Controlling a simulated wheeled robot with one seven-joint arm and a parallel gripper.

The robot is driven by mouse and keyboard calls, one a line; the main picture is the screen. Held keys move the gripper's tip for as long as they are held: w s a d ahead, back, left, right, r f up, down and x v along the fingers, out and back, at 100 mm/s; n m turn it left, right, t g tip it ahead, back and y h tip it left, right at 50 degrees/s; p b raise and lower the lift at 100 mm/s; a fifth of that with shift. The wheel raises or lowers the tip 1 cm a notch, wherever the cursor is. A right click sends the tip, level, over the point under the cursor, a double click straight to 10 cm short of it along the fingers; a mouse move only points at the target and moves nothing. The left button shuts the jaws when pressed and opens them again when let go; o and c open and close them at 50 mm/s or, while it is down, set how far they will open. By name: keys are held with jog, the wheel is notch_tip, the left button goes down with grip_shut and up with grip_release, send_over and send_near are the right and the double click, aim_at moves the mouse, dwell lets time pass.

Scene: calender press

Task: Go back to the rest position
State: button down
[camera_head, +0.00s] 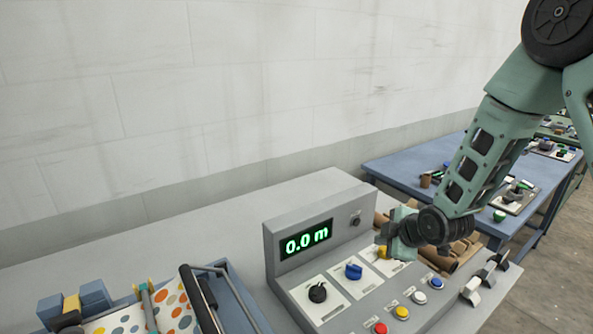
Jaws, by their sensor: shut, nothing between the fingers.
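My gripper (389,241) hangs from the green arm that comes in from the upper right. It is shut and empty, over the back right part of the grey control panel (292,288). It is close to a yellow knob (384,252) and partly hides it; I cannot tell whether they touch. The panel also carries a black knob (318,292), a blue knob (353,271) and a row of red, yellow, white and blue buttons (402,312). The green display (306,240) reads 0.0 m.
Brown cardboard tubes (440,262) lie behind the panel, partly hidden by my arm. At the lower left is a blue-framed press (236,296) with dotted sheet (172,309). A blue table (408,175) with small devices stands at the right. The grey tabletop (150,240) at the back is clear.

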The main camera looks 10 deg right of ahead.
jog(key=shift+m+g, duration=0.6)
jog(key=shift+g, duration=0.2)
jog(key=s+a+r, duration=0.1)
jog(key=a, duration=0.1)
jog(key=s+a+r, duration=0.1)
jog(key=a, duration=0.1)
jog(key=s+a, duration=0.2)
jog(key=shift+s+a+r, duration=0.1)
jog(key=shift+r, duration=0.3)
jog(key=s+a+r+m+g, duration=0.2)
jog(key=s+a, duration=0.1)
jog(key=s, duration=0.6)
jog(key=s+a+r+m+g+h+b, duration=0.1)
jog(key=s+a+r+m+g, duration=0.1)
jog(key=s, duration=0.8)
jog(key=s+a+r+m+g+b, duration=0.1)
jog(key=s+a+r+m+g, duration=0.1)
jog(key=s, duration=0.7)
jog(key=shift+s+a+r+g+h, duration=0.25)
jog(key=shift+a+r+g, duration=0.25)
jog(key=shift+a+r, duration=0.3)
jog(key=shift+w, duration=0.1)
